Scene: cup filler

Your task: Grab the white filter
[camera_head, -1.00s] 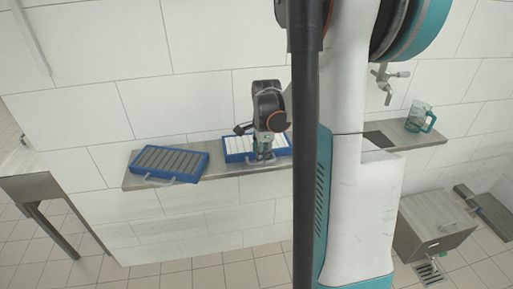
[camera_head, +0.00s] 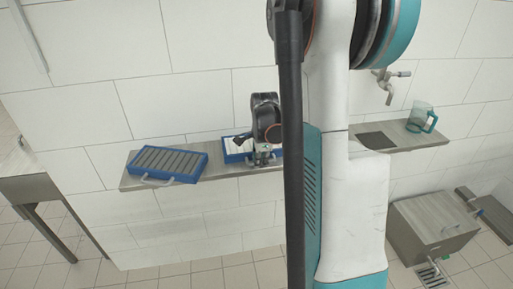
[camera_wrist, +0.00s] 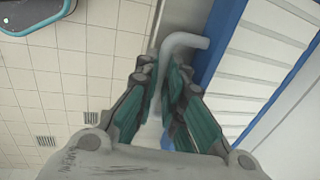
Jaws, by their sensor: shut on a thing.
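The white filter (camera_head: 235,147) has a blue frame and white slats. It lies on the wall shelf, partly hidden behind my arm. My gripper (camera_head: 263,160) is at its front edge. In the wrist view, the white filter (camera_wrist: 262,72) fills the right side, with its blue frame edge beside my fingers. Its pale bent handle (camera_wrist: 188,41) runs in between the fingertips of my gripper (camera_wrist: 163,78). The fingers are closed on this handle, and the gripped part is mostly hidden.
A second blue-framed filter with grey slats (camera_head: 167,163) lies on the shelf (camera_head: 215,178) to the left. A clear jug with a teal handle (camera_head: 420,117) stands on the shelf at the right, below a wall tap (camera_head: 388,82). A grey box (camera_head: 430,227) is lower right.

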